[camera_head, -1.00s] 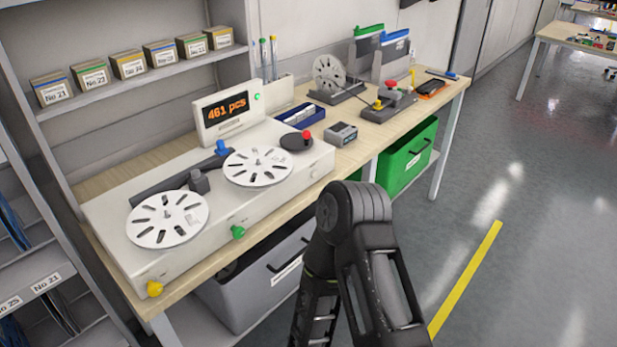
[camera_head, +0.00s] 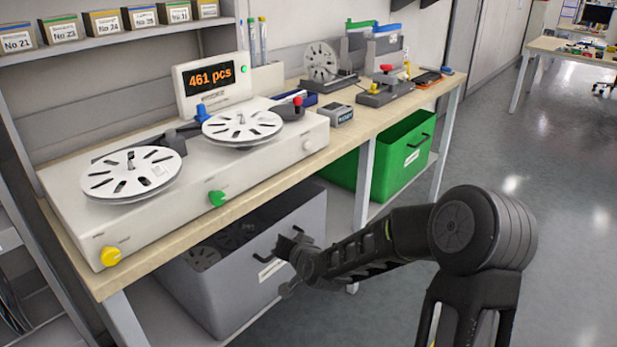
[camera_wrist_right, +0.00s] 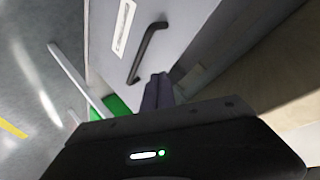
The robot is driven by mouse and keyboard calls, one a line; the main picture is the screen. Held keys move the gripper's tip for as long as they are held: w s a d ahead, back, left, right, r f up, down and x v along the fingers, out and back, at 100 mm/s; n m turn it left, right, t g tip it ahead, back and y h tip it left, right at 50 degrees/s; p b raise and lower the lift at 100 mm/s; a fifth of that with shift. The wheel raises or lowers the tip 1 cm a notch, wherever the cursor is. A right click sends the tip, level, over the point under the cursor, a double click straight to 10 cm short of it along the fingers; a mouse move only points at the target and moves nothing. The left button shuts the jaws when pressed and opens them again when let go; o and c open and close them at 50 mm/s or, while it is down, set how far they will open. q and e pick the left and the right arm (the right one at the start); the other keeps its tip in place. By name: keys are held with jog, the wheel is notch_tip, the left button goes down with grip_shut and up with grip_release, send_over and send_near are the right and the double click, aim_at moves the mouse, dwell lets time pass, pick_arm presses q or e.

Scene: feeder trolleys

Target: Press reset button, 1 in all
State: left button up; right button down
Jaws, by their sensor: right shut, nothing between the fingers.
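The counting machine (camera_head: 170,225) stands on the workbench with its display (camera_head: 210,78) reading 461 pcs. A small green light or button (camera_head: 243,69) sits beside the display. The labels are too small to read, so I cannot tell which one is reset. My right gripper (camera_head: 284,266) is low in front of the grey bin, below the bench top and apart from the machine. In the wrist view its fingers (camera_wrist_right: 158,90) are shut and empty. My left gripper is out of view.
The grey bin (camera_head: 215,300) under the bench has a dark handle, also in the wrist view (camera_wrist_right: 148,52). A green bin (camera_head: 402,150) stands to its right. Reels, a small grey device (camera_head: 336,114) and a red-knobbed fixture (camera_head: 385,92) are on the bench. The floor at right is clear.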

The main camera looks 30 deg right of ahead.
aim_at(307, 146)
pick_arm(q)
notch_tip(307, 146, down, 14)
jog(key=b, duration=1.1)
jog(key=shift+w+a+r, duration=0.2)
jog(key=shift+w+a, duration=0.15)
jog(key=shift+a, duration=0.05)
pick_arm(e)
jog(key=s+d+r+m+t+h, duration=0.1)
jog(key=d+r+h, duration=0.3)
jog(key=d+r, duration=0.4)
jog(key=s+d+r+m+t+h, duration=0.2)
jog(key=d+r+m+t+h, duration=0.1)
jog(key=d+r, duration=0.5)
notch_tip(307, 146, up, 3)
jog(key=shift+r+t+h, duration=0.15)
jog(key=shift+t+h, duration=0.15)
jog(key=shift+h, duration=0.2)
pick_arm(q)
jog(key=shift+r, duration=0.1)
pick_arm(e)
jog(key=shift+w+d, duration=0.1)
jog(key=shift+w, duration=0.05)
